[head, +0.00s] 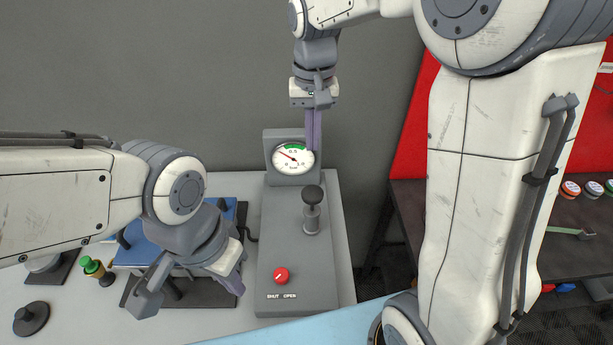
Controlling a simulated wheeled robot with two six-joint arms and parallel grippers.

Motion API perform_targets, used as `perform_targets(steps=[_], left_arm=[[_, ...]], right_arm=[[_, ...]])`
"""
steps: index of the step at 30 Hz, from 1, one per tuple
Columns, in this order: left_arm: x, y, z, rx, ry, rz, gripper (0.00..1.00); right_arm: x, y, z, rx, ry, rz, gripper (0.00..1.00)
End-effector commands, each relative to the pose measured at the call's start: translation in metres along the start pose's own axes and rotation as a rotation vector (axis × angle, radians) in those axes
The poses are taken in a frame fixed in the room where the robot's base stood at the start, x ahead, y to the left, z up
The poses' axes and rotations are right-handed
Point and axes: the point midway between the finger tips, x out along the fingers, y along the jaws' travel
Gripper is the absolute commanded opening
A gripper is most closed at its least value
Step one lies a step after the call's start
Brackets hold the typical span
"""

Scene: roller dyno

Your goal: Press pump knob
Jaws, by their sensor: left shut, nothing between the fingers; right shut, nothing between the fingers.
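The pump is a grey box (289,242) on the white table, with a round pressure gauge (293,158) at its far end. The pump knob (312,194) is a black ball on a short upright stem, toward the box's right side. A red valve knob (281,275) sits at the near end above the words SHUT OPEN. My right gripper (314,148) points down, shut and empty, beside the gauge's right edge and beyond the pump knob, apart from it in the picture. My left gripper (238,287) is shut and empty, left of the box's near end; its tips are partly hidden.
A blue object (137,252) lies behind my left gripper, mostly covered. A green and yellow piece (97,270) and a black round-based part (32,318) stand at the left. A dark bench (573,252) with small coloured caps is at the right, past my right arm.

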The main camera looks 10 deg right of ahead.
Motion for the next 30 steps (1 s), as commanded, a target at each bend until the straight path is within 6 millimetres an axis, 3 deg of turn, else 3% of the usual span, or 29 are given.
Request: perform_targets(steps=[4,14,20,30], left_arm=[[0.005,0.000,0.000,0.001,0.000,0.000,0.00],[0.003,0.000,0.000,0.000,0.000,0.000,0.00],[-0.002,0.000,0.000,0.000,0.000,0.000,0.00],[-0.016,0.001,-0.001,-0.001,0.000,0.000,0.00]], right_arm=[[-0.011,0.001,0.001,0.000,-0.001,0.000,0.00],[-0.007,0.002,0.001,0.002,-0.003,0.001,0.00],[0.018,0.002,0.002,0.002,-0.008,0.003,0.00],[0.090,0.002,0.003,0.001,-0.009,0.003,0.00]])
